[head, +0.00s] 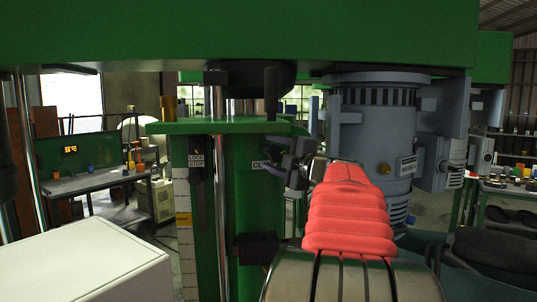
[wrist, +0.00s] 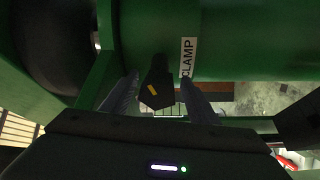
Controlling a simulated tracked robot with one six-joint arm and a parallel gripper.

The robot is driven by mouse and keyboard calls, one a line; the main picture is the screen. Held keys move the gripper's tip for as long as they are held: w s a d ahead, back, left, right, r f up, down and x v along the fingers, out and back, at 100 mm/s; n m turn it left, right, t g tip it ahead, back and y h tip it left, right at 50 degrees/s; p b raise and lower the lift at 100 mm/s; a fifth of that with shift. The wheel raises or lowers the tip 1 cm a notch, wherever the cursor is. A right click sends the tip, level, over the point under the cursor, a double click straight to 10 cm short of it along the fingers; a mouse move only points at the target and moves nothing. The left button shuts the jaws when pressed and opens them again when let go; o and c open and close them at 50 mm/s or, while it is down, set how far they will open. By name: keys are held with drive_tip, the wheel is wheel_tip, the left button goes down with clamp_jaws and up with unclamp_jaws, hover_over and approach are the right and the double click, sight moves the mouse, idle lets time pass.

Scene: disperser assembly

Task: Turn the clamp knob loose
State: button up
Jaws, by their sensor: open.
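The clamp knob (wrist: 155,92) is black with a yellow mark and sits on the green machine column, left of a white CLAMP label (wrist: 187,57) in the wrist view. My gripper (wrist: 159,82) is open, with one finger on each side of the knob. Small gaps seem to show between knob and fingers; I cannot tell if either touches. In the head view my gripper (head: 291,160) is at the column's right side, covering part of the CLAMP label (head: 258,165). I cannot make out the knob there.
A LOCK/STOP lever (head: 197,165) is on the column's left part. A green plate (head: 225,127) juts out just above my gripper. A grey motor (head: 375,130) stands close on the right. A white box (head: 85,265) is at the lower left.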

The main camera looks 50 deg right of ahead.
drive_tip(key=v, duration=1.1)
drive_tip(key=shift+s, duration=0.2)
drive_tip(key=shift+a, duration=0.15)
